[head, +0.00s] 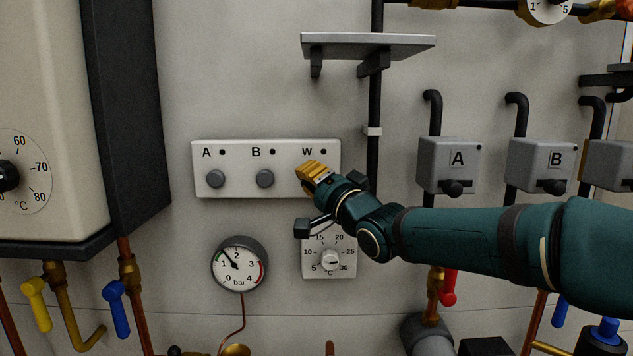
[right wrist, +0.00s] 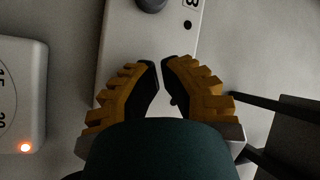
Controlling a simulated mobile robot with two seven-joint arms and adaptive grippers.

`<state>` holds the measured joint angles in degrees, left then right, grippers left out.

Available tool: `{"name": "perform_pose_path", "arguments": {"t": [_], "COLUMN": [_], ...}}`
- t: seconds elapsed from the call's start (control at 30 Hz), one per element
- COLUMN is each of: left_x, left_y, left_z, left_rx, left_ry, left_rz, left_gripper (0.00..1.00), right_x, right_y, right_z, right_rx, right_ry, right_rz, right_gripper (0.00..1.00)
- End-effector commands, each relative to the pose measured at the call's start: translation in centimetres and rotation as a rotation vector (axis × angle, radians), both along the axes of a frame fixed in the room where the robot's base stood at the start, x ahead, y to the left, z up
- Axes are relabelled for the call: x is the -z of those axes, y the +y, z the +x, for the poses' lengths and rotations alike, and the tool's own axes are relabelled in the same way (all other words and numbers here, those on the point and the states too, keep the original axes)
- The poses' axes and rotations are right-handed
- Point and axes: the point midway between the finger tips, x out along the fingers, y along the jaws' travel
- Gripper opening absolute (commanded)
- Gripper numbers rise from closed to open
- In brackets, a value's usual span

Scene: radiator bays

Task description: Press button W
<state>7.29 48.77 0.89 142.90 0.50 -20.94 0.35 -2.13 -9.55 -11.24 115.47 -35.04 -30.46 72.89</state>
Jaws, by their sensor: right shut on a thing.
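The white button panel (head: 240,188) on the wall carries grey buttons A (head: 215,179) and B (head: 265,179), with a dark dot beside each letter. The W label (head: 307,152) and its dark dot (head: 323,152) show at the right end; button W itself is hidden behind my right gripper. My right gripper (head: 306,169), with yellow ridged fingers, is in front of the panel below the W label. In the right wrist view its fingers (right wrist: 165,70) are nearly together over the panel (right wrist: 115,50). What they hold, and whether they touch the button, I cannot tell. My left gripper is not in view.
A thermostat dial (head: 330,259) sits just below the gripper, its lit orange lamp (right wrist: 25,148) showing in the wrist view. A pressure gauge (head: 239,264) hangs to its left. A shelf (head: 367,42) is above. Grey boxes A (head: 430,160) and B (head: 530,160) are right.

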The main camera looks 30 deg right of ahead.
Motion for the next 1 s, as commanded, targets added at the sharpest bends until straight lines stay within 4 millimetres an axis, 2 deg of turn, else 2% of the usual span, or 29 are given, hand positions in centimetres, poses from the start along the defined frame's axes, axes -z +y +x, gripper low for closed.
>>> {"name": "perform_pose_path", "arguments": {"t": [1.0], "left_x": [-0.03], "left_y": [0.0], "left_z": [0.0], "left_rx": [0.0], "left_ry": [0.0], "left_rz": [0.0], "left_gripper": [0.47], "right_x": [-0.03], "right_y": [-0.51], "right_z": [0.78], "right_rx": [0.001], "right_ry": [0.0], "right_rz": [0.0], "right_gripper": [0.0]}}
